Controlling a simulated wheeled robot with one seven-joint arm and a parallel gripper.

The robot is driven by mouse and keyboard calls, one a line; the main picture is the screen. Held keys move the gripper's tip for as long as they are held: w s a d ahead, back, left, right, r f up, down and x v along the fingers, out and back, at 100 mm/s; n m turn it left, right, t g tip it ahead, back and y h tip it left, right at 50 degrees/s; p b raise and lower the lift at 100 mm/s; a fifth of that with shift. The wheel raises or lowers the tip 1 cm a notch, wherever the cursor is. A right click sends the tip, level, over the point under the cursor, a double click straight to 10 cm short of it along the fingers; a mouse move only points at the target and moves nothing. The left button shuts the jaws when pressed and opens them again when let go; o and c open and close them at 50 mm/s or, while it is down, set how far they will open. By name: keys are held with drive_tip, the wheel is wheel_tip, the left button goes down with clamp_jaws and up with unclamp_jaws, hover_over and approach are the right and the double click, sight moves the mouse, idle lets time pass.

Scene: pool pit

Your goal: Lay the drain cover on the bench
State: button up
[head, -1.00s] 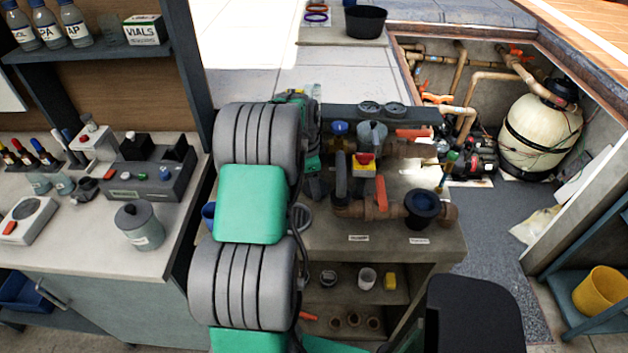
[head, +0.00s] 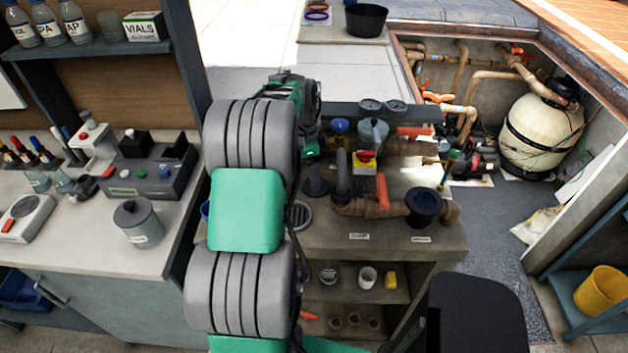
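A round grey slotted disc (head: 299,214), which looks like the drain cover, lies flat on the bench top near its left side, just right of my arm. My arm covers part of the bench (head: 390,240) around it. The green and dark end of my arm, with my gripper (head: 312,150), shows only in part beyond the forearm, above the rear left of the bench. Its fingertips cannot be made out, nor whether they hold anything.
Pipework with a red handle (head: 381,190) and a dark blue cup (head: 424,207) fills the bench's right half. A dark round-based fitting (head: 316,188) stands near the disc. Shelves below hold small cups. A counter with a grey canister (head: 138,222) stands left.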

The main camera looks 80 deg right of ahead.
sight(309, 187)
wheel_tip(309, 187, up, 7)
drive_tip(key=w+a+r+n+t+h, duration=0.1)
drive_tip(key=w+a+r+n, duration=0.2)
drive_tip(key=w+a+n, duration=0.6)
drive_tip(key=w+a+r+n+t+h, duration=0.1)
drive_tip(key=w+a+r+n, duration=0.25)
drive_tip(key=w+a, duration=0.85)
drive_tip(key=w+a+f+n+t+y, duration=0.1)
drive_tip(key=w+a+n, duration=0.3)
drive_tip(key=a, duration=0.5)
drive_tip(key=w+a+n+t, duration=0.1)
drive_tip(key=a+n, duration=0.5)
drive_tip(key=a, duration=0.3)
drive_tip(key=s+a+f+n+t+y, duration=0.1)
drive_tip(key=s+a+f+n, duration=0.2)
drive_tip(key=a+n, duration=0.6)
drive_tip(key=a, duration=0.4)
drive_tip(key=shift+a+y+b, duration=0.3)
drive_tip(key=shift+a, duration=0.1)
drive_tip(key=shift+s, duration=0.15)
